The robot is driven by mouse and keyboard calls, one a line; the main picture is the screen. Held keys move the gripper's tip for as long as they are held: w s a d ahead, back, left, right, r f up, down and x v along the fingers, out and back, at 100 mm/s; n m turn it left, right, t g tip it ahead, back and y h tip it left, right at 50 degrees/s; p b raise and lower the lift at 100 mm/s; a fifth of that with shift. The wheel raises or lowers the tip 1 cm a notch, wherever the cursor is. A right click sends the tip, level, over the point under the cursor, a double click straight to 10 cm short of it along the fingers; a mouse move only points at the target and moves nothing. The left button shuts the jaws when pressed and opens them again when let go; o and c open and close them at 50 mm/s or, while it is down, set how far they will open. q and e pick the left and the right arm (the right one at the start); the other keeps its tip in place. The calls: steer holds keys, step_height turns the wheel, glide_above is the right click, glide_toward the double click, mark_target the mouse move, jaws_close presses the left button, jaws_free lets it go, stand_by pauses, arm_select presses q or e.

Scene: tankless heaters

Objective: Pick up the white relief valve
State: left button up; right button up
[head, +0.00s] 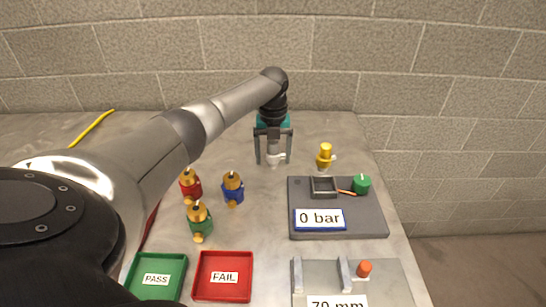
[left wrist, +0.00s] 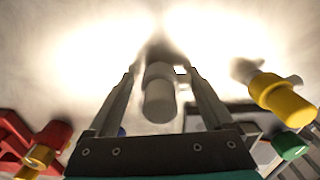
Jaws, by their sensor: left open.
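The white relief valve (head: 277,158) stands at the back of the table, partly hidden by my left gripper. My left gripper (head: 273,160) points down over it, open, with a finger on either side of the valve. In the left wrist view the white valve (left wrist: 159,95) shows between the two fingers of the left gripper (left wrist: 157,75). I cannot tell whether either finger touches it. My right gripper is not in view.
A yellow valve (head: 325,156) stands close to the right. Red (head: 190,187), blue (head: 233,189) and green (head: 199,224) valves stand nearer, at left. A grey "0 bar" station (head: 365,215) is at right. The green PASS tray (head: 180,262) and red FAIL tray (head: 248,262) are in front.

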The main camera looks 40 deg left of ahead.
arm_select(q)
jaws_close()
stand_by(0.7)
